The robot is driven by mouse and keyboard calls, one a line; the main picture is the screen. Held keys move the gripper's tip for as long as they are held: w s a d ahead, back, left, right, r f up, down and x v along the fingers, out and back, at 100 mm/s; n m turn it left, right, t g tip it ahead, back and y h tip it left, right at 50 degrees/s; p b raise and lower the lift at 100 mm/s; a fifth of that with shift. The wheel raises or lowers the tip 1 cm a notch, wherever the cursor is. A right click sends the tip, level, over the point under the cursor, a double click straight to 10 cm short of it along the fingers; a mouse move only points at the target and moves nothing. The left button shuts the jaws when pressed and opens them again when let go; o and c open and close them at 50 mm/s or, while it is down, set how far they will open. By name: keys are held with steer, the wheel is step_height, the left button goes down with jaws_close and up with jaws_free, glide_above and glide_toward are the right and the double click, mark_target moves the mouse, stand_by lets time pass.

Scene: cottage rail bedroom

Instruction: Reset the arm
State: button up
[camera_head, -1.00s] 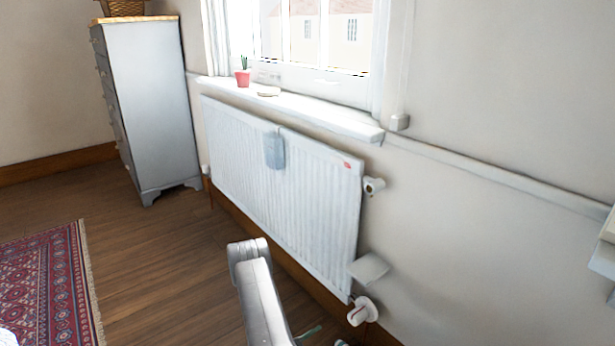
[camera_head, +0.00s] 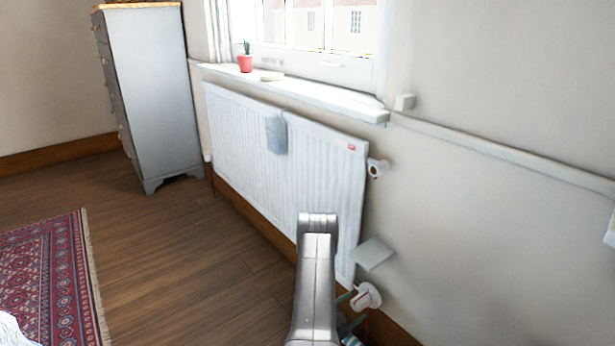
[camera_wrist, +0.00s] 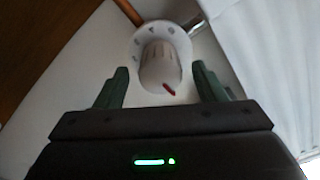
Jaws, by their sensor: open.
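My gripper (camera_wrist: 162,82) is open, its two dark green fingers apart. In the wrist view a white radiator valve knob (camera_wrist: 158,68) with a red mark shows between and beyond the fingers, with a gap on each side. No contact shows, and nothing is held. In the head view my grey arm rises at the lower middle and hides most of the gripper. Green finger parts (camera_head: 346,312) show to its right, close beside the lower valve knob (camera_head: 366,297).
The white radiator (camera_head: 240,140) stands along the wall below the window sill (camera_head: 310,96). A second valve (camera_head: 377,168) and a pale flat plate (camera_head: 373,253) are at its right end. A grey chest of drawers (camera_head: 155,95) and patterned rug (camera_head: 45,270) are left. The wooden floor between is clear.

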steer(key=shift+w+d, duration=0.45)
steer(key=shift+d, duration=0.15)
steer(key=p+v, duration=0.4)
steer(key=v, duration=1)
steer(key=b+x, duration=0.4)
steer(key=x, duration=1)
steer(key=shift+w+d+f+b, duration=0.1)
steer(key=shift+d+b, duration=0.05)
steer(key=shift+b, duration=0.15)
steer(key=shift+a+m, duration=0.2)
steer(key=shift+m, duration=0.6)
steer(key=m, duration=0.9)
steer(key=shift+r, duration=0.2)
steer(key=shift+m, duration=1.9)
